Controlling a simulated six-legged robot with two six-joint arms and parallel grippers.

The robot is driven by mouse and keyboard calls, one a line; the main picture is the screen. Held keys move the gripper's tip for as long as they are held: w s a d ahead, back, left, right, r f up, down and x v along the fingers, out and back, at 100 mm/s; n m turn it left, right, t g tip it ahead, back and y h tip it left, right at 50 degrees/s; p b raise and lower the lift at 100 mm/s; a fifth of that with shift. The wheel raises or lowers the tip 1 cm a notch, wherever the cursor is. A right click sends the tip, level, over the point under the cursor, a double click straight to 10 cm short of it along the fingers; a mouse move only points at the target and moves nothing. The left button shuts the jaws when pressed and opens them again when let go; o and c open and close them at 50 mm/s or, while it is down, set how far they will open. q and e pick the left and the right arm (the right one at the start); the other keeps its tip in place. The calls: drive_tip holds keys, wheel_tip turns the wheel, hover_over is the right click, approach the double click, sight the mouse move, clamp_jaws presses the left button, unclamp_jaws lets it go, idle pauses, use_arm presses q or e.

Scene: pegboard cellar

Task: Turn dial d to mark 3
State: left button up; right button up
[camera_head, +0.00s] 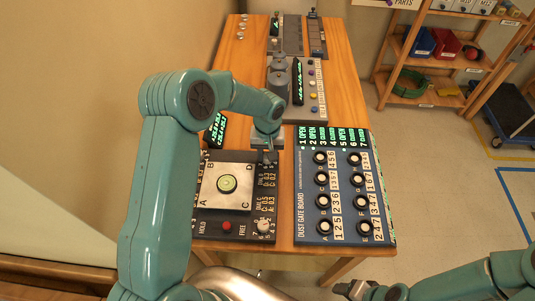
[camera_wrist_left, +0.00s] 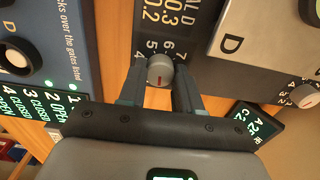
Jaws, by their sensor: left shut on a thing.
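Dial d (camera_wrist_left: 160,71) is a small grey knob with a red line on its face, at the edge of the dark panel in the left wrist view. Printed numbers, 5 and 6 among them, stand round it. The red line points toward my gripper's side, but I cannot tell which mark it meets. My left gripper (camera_wrist_left: 160,88) is shut on the knob, one finger on each side. In the head view my left gripper (camera_head: 268,153) is at the panel's far right corner and hides the dial. My right gripper (camera_head: 368,290) is low at the right, its jaws unclear.
The panel carries a pale plate (camera_head: 210,185) with a round green-yellow level, a red button (camera_head: 227,226) and another dial (camera_head: 264,227) at its near corner. The blue dust gate board (camera_head: 310,225) with several black knobs stands close on the right. More devices stand further back.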

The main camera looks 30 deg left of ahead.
use_arm(q)
drive_tip(key=m+b, duration=0.2)
drive_tip(key=m, duration=0.1)
drive_tip(key=m+b, duration=0.2)
drive_tip(key=m, duration=0.1)
drive_tip(key=shift+m, duration=0.4)
drive_tip(key=m+b, duration=0.1)
drive_tip(key=m, duration=0.2)
drive_tip(key=shift+m, duration=0.4)
drive_tip(key=shift+w+r+m, duration=0.1)
drive_tip(key=shift+r+m, duration=0.05)
drive_tip(key=shift+m, duration=1.95)
drive_tip(key=o, duration=1)
drive_tip(key=shift+o, duration=0.2)
wheel_tip(320, 180, up, 16)
drive_tip(key=b, duration=0.1)
drive_tip(key=shift+r, duration=0.2)
